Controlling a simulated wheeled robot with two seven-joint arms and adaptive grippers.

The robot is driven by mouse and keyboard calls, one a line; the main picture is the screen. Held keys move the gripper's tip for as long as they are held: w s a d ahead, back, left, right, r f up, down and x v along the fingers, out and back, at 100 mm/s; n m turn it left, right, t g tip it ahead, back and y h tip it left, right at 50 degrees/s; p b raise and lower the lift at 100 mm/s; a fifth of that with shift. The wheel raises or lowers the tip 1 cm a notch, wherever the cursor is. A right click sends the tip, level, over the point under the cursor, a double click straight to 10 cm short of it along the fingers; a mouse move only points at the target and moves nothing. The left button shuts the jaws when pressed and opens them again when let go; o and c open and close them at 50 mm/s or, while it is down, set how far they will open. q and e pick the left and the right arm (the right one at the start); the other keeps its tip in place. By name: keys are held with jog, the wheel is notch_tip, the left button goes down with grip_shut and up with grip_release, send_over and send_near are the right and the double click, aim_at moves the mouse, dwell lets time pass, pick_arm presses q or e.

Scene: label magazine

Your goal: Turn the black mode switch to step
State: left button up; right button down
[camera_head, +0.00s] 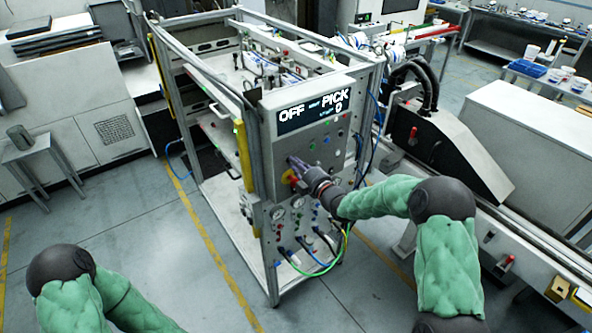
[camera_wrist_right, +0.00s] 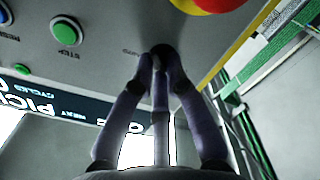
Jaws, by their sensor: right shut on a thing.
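The black mode switch (camera_wrist_right: 164,48) shows in the right wrist view as a small dark knob on the grey panel, mostly hidden by my fingers. My right gripper (camera_wrist_right: 158,60) is shut on it, its fingers converging at the panel. In the head view my right gripper (camera_head: 291,162) reaches the front panel (camera_head: 331,145) of the machine, below the display (camera_head: 314,108), which reads OFF and PICK. The switch is hidden there, and I cannot tell which way it points. My left gripper is out of view; only my left arm shows at the lower left.
A red and yellow emergency stop (camera_head: 289,177) sits close to my right gripper. A green button (camera_wrist_right: 66,32) is beside the switch in the wrist view. Hoses and cables (camera_head: 322,262) hang lower on the machine.

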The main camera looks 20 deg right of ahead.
jog(key=m+b, duration=0.3)
jog(key=shift+f+m+b, duration=0.25)
jog(key=shift+m+b, duration=0.1)
jog(key=shift+m, duration=0.05)
jog(key=shift+m+b, duration=0.65)
jog(key=shift+m, duration=0.25)
jog(key=m+b, duration=0.1)
jog(key=m, duration=0.1)
jog(key=shift+m, duration=0.4)
jog(key=m+b, duration=0.1)
jog(key=m, duration=0.2)
jog(key=shift+m, duration=1.9)
jog(key=c, duration=1.2)
grip_release()
jog(key=shift+d, duration=0.1)
jog(key=shift+c, duration=0.2)
